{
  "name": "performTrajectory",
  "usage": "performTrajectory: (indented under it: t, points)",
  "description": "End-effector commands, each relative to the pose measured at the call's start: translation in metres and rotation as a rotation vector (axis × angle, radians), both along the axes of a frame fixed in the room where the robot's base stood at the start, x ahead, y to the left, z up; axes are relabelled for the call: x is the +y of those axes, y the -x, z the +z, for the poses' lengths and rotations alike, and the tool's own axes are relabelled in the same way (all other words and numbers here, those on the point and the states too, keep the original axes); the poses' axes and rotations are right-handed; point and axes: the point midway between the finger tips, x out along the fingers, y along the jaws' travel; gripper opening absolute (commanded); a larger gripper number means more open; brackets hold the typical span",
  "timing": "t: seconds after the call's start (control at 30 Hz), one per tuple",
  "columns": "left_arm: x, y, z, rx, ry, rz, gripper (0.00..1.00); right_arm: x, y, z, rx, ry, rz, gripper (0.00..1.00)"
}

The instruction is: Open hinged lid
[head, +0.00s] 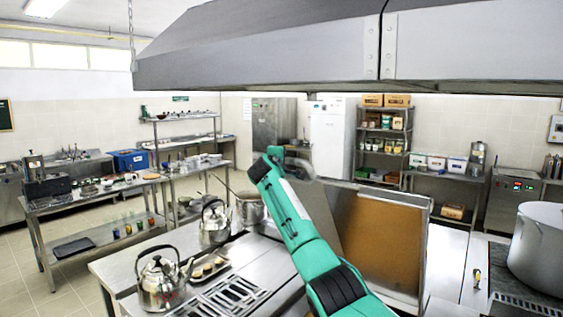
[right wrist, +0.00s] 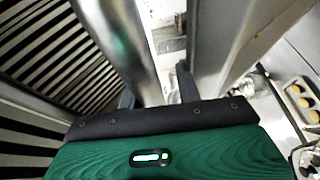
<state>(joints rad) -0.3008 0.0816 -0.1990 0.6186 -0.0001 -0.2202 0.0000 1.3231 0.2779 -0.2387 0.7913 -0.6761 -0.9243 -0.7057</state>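A steel panel with a brown inner face (head: 385,240) stands upright and tilted on the steel counter, right of my arm in the head view. It looks like the hinged lid, but its hinge is not clearly visible. My right arm reaches up across it from the bottom, and its gripper end is small and partly hidden there. In the right wrist view, the dark fingers of my right gripper (right wrist: 157,88) are spread apart. A shiny metal bar (right wrist: 118,40) runs down between them, with a gap beside the right finger. My left gripper is not in view.
Two kettles (head: 160,283) (head: 214,222), a pot (head: 250,208) and a tray of round food (head: 208,268) stand left of my arm. A large stockpot (head: 540,250) is at the right. A steel hood (head: 260,55) hangs overhead.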

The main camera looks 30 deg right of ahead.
Motion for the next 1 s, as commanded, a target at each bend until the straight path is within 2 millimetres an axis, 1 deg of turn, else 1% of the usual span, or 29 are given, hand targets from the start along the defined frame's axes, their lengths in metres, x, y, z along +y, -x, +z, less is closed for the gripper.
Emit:
performTrajectory:
  t: [0.03,0.17,0.37,0.57,0.8,1.0]
  points:
    - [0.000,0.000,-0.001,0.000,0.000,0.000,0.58,0.000,0.000,-0.003,0.004,-0.001,-0.001,0.30]
    - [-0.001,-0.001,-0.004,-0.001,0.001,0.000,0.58,0.004,0.002,-0.004,0.001,-0.001,0.000,0.30]
    - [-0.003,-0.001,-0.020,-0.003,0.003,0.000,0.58,0.019,0.016,-0.004,-0.002,0.000,0.002,0.30]
    - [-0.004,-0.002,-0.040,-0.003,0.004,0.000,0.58,0.041,0.039,-0.002,-0.002,0.001,0.003,0.30]
    - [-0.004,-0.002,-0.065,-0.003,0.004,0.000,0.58,0.073,0.071,0.002,-0.004,0.000,0.003,0.30]
    - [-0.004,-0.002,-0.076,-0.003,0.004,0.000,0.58,0.091,0.091,0.006,-0.001,0.000,0.001,0.30]
